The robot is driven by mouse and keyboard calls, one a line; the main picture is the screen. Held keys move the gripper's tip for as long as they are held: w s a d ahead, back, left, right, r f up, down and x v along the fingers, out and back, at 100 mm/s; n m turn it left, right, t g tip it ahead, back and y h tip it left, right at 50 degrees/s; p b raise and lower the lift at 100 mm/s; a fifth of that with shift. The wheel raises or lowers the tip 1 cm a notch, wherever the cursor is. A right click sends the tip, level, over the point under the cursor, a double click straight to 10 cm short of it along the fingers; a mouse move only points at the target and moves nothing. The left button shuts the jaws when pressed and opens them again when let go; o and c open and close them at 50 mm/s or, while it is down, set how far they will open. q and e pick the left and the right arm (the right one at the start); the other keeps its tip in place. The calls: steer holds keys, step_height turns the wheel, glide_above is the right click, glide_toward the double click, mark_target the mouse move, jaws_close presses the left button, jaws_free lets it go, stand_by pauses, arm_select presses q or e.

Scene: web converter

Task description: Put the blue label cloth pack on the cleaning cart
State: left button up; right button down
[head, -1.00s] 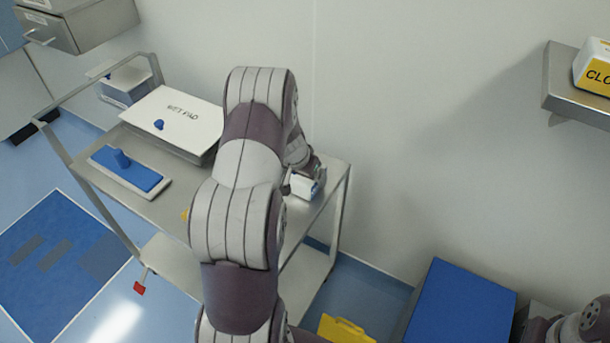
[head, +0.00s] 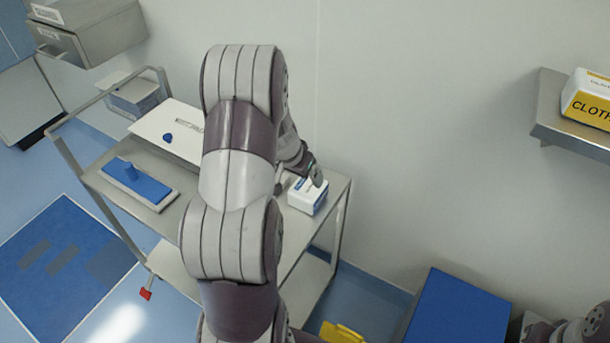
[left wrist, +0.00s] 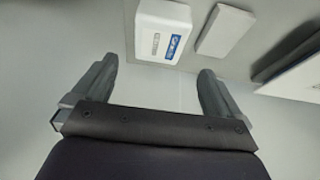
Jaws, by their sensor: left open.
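The blue label cloth pack (head: 307,197), a white block with a blue label, rests on the top of the cleaning cart (head: 335,187) near its right end. In the left wrist view the pack (left wrist: 162,30) lies beyond the fingertips, apart from them. My left gripper (head: 314,172) is mostly hidden by my arm in the head view, close to the pack's far side. The left wrist view shows its fingers (left wrist: 155,80) spread apart with nothing between them. My right gripper is not in view.
A white box (head: 168,135) and a blue-topped pad with a handle (head: 137,183) sit on the cart's left part. A yellow-label cloth pack (head: 590,98) stands on a wall shelf (head: 552,120) at right. A blue-topped block (head: 455,315) is at lower right.

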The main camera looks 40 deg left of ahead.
arm_select(q)
steer(key=d+r+y, duration=0.2)
steer(key=d+r, duration=0.4)
steer(key=d, duration=0.3)
steer(key=s+d+m+g+h, duration=0.1)
steer(key=s+d+g+h, duration=0.1)
steer(key=s+d, duration=1)
steer(key=shift+s+g, duration=0.6)
steer(key=shift+s, duration=0.6)
